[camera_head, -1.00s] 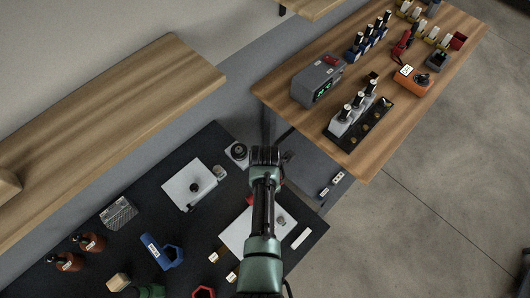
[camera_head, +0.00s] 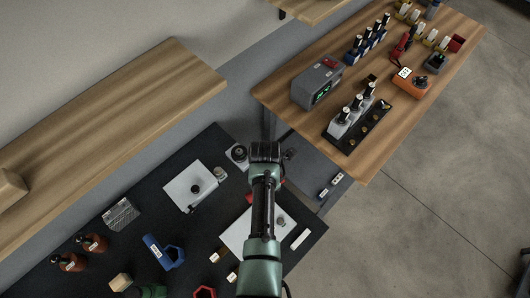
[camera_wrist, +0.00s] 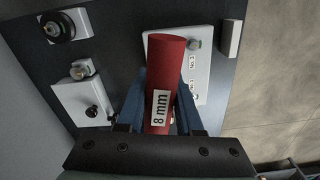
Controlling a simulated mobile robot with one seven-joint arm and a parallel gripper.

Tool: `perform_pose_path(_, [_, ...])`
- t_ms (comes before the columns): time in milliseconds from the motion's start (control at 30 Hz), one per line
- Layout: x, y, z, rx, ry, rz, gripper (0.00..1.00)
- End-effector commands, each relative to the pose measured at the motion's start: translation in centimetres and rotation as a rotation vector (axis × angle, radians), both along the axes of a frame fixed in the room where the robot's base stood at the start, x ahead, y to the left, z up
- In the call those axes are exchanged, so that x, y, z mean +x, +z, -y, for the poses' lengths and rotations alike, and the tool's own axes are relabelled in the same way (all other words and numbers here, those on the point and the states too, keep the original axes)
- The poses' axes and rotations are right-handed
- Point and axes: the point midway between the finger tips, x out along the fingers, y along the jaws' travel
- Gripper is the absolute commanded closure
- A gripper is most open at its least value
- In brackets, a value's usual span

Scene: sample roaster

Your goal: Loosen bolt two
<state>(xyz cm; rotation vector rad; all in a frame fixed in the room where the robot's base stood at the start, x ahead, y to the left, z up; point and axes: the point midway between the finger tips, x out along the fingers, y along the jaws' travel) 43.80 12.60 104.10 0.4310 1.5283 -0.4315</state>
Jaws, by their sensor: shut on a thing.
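My gripper (camera_wrist: 161,90) is shut on a red cylindrical tool (camera_wrist: 166,62) labelled "8 mm", with a blue finger on either side of it. The tool points away from the wrist, over a white plate (camera_wrist: 202,72). A metal bolt head (camera_wrist: 194,44) shows on that plate, just right of the tool's far end; two small labels sit below it, too small to read surely. Part of the plate is hidden behind the tool. In the head view the plate (camera_head: 238,238) lies on the black mat, partly covered by my arm. I cannot tell whether the tool touches a bolt.
Another white plate (camera_head: 178,190) with a dark knob lies left of my arm, near a round device (camera_head: 238,155). A wooden table (camera_head: 385,140) with instruments is at upper right.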

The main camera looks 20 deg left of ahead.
Motion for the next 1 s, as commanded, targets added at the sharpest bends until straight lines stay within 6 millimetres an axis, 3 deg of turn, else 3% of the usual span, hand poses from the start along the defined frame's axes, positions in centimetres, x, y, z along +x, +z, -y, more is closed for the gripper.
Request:
perform_pose_path(267, [0.1, 0.3, 0.0, 0.001, 0.0, 0.003, 1.0])
perform_pose_path(700, [0.1, 4.8, 0.0, 0.001, -0.001, 0.003, 1.0])
perform_pose_path(1000, [0.1, 5.1, 0.0, 0.0, 0.0, 0.001, 1.0])
